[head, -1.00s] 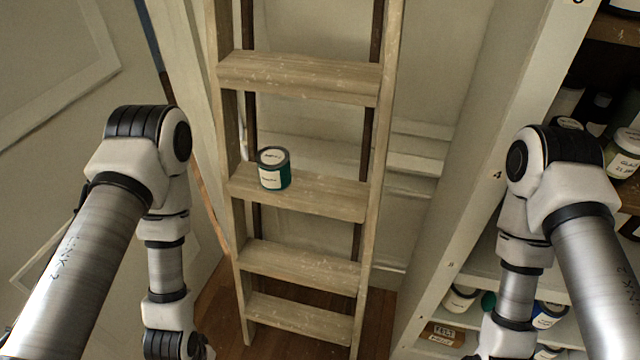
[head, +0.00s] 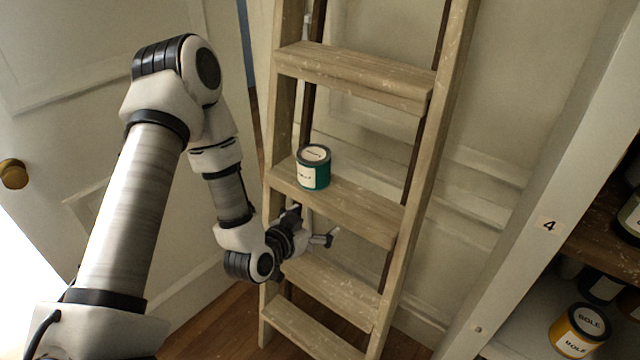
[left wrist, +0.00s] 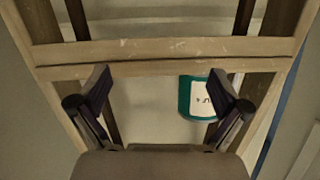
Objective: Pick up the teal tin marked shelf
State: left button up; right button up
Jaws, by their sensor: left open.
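A teal tin (head: 313,172) with a dark rim and a white label stands upright on a wooden ladder's step (head: 368,212). The label's lettering is too small to read surely. My left gripper (head: 312,226) is open and empty, in front of the ladder and lower in the picture than the tin. In the left wrist view the tin (left wrist: 190,98) shows upside down against the step (left wrist: 150,52). There my left gripper (left wrist: 161,87) has its fingers spread, and the right-hand finger covers part of the tin. My right gripper is out of view.
The ladder's rails (head: 424,190) flank the step, with another step (head: 350,75) above. A shelf unit's upright marked 4 (head: 545,240) stands at the right, with a yellow tin (head: 580,330) on a low shelf. A door with a brass knob (head: 13,174) is at the left.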

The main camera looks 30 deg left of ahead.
aim_at(314, 162)
pick_arm(q)
jog(key=w+a+r+t+b, duration=0.1)
jog(key=a+r, duration=0.1)
jog(key=w+a+r+n+t+y+b, duration=0.1)
jog(key=a+r, duration=0.1)
jog(key=w+a+r+n+t+y+b, duration=0.1)
jog(key=a+r+t, duration=0.1)
jog(key=shift+w+a+r, duration=0.15)
jog(key=shift+a+r, duration=0.05)
jog(key=shift+r, duration=0.15)
jog(key=w, duration=0.2)
jog(key=w+p, duration=0.1)
jog(key=w, duration=0.4)
jog(key=shift+w+a, duration=0.2)
jog(key=shift+a, duration=0.15)
jog(key=shift+r, duration=0.1)
jog(key=c, duration=1.6)
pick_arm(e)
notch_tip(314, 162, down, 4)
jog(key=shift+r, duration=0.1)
pick_arm(q)
jog(key=shift+o, duration=0.2)
